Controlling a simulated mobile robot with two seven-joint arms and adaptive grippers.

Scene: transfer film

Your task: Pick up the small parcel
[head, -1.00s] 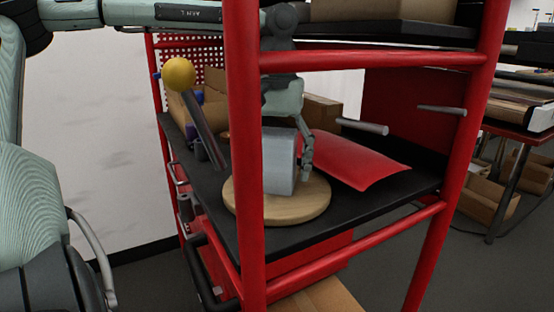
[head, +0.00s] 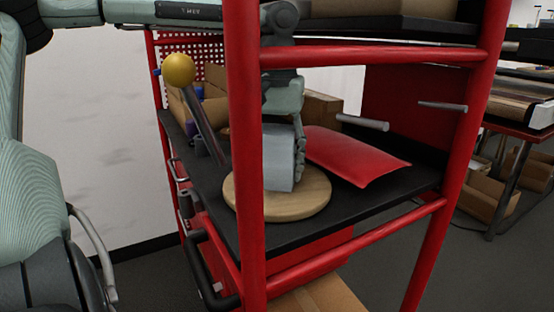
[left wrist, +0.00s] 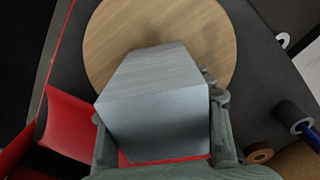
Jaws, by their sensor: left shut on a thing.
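The small parcel, a plain grey box (head: 280,162), stands at the round wooden board (head: 300,207) on the black middle shelf of the red rack. My left gripper (head: 297,140) reaches in from above and is shut on the parcel; one finger shows along its right side. The red front post hides the parcel's left part and the other finger. In the left wrist view the parcel (left wrist: 155,105) sits between both fingers, with the board (left wrist: 110,45) beyond it. I cannot tell whether its base touches the board. My right gripper is not in view.
A red cushion-like packet (head: 355,158) lies right of the board. A grey rod with a yellow ball (head: 178,70) leans up at the left. The rack's red front post (head: 245,160) and upper rail (head: 370,56) frame the opening. Cardboard boxes (head: 322,108) stand behind.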

